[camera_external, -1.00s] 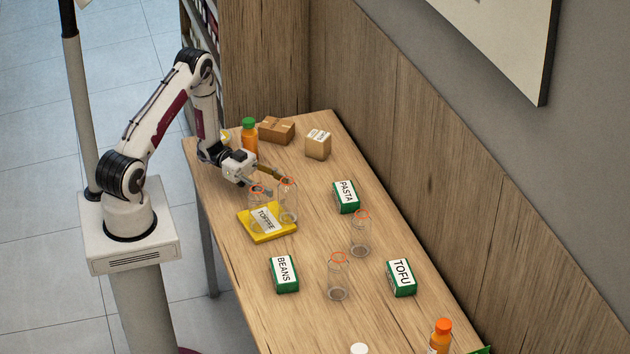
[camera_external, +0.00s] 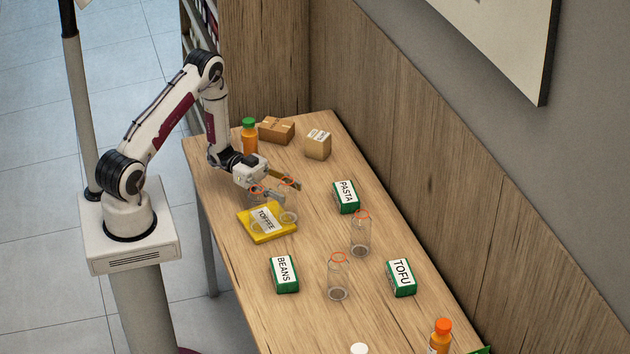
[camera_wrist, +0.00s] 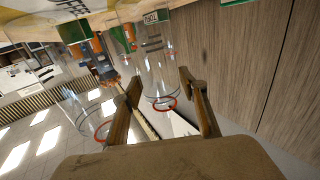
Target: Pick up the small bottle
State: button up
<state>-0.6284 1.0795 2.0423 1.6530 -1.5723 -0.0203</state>
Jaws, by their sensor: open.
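Which item is the small bottle is not clear from the views. An orange bottle with a green cap (camera_external: 249,137) stands at the back left of the table. Another orange bottle with an orange cap (camera_external: 441,337) stands at the front right, cut by the frame. My gripper (camera_external: 286,190) is open beside two clear red-rimmed containers above the yellow TOFFEE pack (camera_external: 283,229). The nearer-right clear container (camera_external: 289,209) overlaps the finger area. In the wrist view, my gripper (camera_wrist: 160,85) has its fingers apart, with a clear red-rimmed container (camera_wrist: 163,103) showing between them.
Two more clear red-rimmed containers (camera_external: 361,236) (camera_external: 338,280) stand mid-table. Green boxes marked PASTA (camera_external: 346,197), BEANS (camera_external: 284,274) and TOFU (camera_external: 401,278) lie around them. Brown boxes (camera_external: 277,130) (camera_external: 317,145) stand at the back. A wooden wall (camera_external: 440,165) borders the right side.

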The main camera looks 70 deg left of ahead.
aim_at(286, 176)
jog(key=shift+w+d, duration=0.15)
jog(key=shift+d, duration=0.1)
dwell(0.3)
jog(key=c, duration=0.7)
jog(key=shift+r, duration=0.1)
jog(key=shift+r, duration=4.9)
